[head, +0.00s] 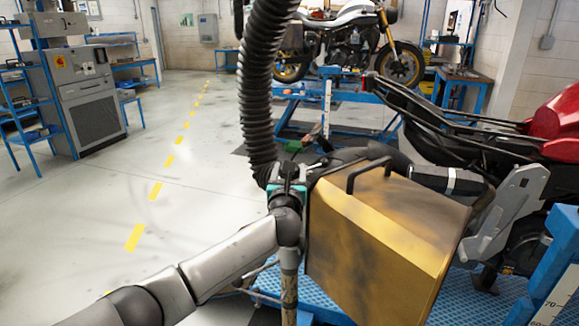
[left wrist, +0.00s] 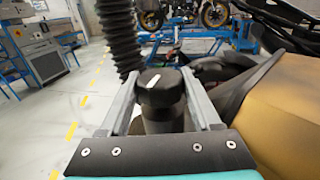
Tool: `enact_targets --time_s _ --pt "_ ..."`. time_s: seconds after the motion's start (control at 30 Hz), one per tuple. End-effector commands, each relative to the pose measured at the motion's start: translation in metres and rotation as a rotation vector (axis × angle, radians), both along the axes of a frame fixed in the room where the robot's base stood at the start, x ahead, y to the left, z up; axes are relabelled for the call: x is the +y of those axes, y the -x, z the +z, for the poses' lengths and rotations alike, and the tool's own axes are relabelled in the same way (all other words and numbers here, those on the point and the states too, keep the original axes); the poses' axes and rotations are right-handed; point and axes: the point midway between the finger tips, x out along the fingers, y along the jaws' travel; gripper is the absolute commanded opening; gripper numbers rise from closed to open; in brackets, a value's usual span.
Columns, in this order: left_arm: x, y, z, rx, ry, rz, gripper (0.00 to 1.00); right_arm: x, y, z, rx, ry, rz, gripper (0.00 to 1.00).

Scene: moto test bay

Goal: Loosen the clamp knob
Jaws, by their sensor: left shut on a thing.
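The clamp knob (left wrist: 160,92) is a black round knob with a white mark on top, upright in the middle of the left wrist view. My left gripper (left wrist: 160,88) has one grey finger on each side of it and is shut on it. In the head view my left gripper (head: 290,170) is at the foot of the hose, beside the yellow case. There the knob is mostly hidden and hard to make out. A worn post (head: 289,290) stands below the gripper. My right gripper is not in view.
A thick black corrugated hose (head: 258,90) hangs close behind the gripper. A yellow-brown case (head: 375,240) is close on its right, on the motorcycle with a red tank (head: 562,120). A blue lift platform (head: 500,300) lies below. Open floor (head: 110,200) is on the left.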

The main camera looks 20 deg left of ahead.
Motion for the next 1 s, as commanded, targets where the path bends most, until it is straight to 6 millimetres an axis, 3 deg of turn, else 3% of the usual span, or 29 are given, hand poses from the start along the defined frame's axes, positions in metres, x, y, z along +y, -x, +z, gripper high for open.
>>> enact_targets --time_s 0.37,0.4,0.63,1.0 --pt "0.0001 0.0002 0.0003 -0.002 0.0 0.02 0.09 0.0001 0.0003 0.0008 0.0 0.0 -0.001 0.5" --pt "0.0001 0.0002 0.0003 -0.001 0.001 0.02 0.68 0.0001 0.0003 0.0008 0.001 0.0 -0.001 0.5" --pt "-0.0001 0.0002 0.0004 -0.001 0.001 0.018 0.93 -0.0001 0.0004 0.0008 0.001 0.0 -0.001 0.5" --pt "-0.0024 0.0002 0.0006 -0.001 0.002 0.013 0.94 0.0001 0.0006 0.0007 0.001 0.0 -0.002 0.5"
